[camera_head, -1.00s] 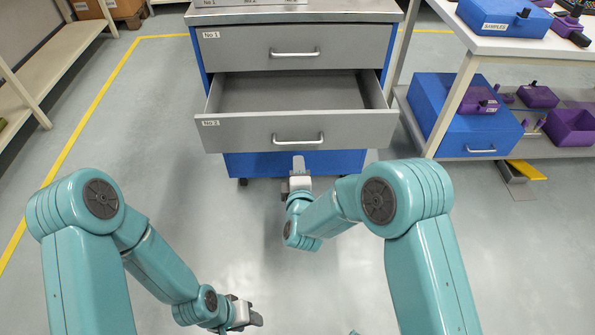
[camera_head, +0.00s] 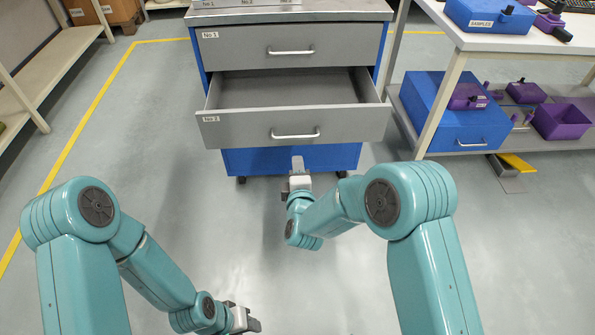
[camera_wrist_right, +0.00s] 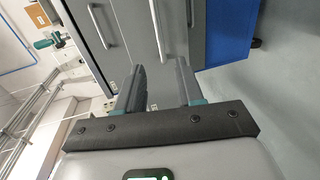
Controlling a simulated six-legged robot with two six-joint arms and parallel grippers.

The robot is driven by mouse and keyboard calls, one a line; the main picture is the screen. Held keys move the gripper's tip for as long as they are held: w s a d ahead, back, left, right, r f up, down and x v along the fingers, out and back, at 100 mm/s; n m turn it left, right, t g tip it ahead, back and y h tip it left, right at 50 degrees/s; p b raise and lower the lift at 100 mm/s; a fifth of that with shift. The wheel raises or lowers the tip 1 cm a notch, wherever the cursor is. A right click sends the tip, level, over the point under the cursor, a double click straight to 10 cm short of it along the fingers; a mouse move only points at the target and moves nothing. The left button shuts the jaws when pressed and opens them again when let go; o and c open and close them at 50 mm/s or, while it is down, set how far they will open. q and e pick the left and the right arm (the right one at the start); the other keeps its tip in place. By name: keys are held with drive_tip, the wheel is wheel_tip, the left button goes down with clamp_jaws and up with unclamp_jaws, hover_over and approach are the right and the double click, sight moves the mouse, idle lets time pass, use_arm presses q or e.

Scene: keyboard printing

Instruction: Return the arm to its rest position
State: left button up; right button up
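My right arm (camera_head: 425,205) reaches inward from the lower right. Its gripper (camera_head: 298,163) is in front of the cabinet, below the open drawer's handle in the picture. In the right wrist view the two fingers of this gripper (camera_wrist_right: 160,82) stand apart with nothing between them. My left arm (camera_head: 75,215) comes in from the left, bent downward. Its gripper (camera_head: 250,320) is low near the bottom edge, and its finger gap is not clear.
A grey and blue drawer cabinet (camera_head: 290,50) stands ahead, its second drawer (camera_head: 255,130) pulled out and empty. A white table (camera_head: 480,40) with blue and purple boxes is at right, a shelf (camera_head: 50,55) at left. Floor between is clear.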

idle(0.3)
drive_tip(key=s+d+f+m+g+h, duration=0.1)
drive_tip(key=s+d+f+g, duration=0.1)
drive_tip(key=d+f, duration=0.35)
drive_tip(key=s+d+f+m+g+h, duration=0.1)
drive_tip(key=s+d+f, duration=0.15)
drive_tip(key=d, duration=0.55)
drive_tip(key=s+f+m+g+y, duration=0.1)
drive_tip(key=s+f+m+g, duration=0.3)
drive_tip(key=s, duration=0.4)
drive_tip(key=s+f+m+g+y, duration=0.2)
drive_tip(key=s+f+m+g, duration=0.15)
drive_tip(key=s+f, duration=0.3)
drive_tip(key=s+a+m+g+y, duration=0.1)
drive_tip(key=s+a+m+g, duration=0.1)
drive_tip(key=s+m, duration=0.4)
drive_tip(key=s+a+m+g+y, duration=0.1)
drive_tip(key=s+a+m+g, duration=0.2)
drive_tip(key=s, duration=0.6)
wheel_tip(320, 180, up, 20)
drive_tip(key=d+m+p, duration=0.1)
drive_tip(key=m+p, duration=0.1)
drive_tip(key=p, duration=1.8)
drive_tip(key=shift+w+d, duration=0.15)
drive_tip(key=shift+w, duration=0.05)
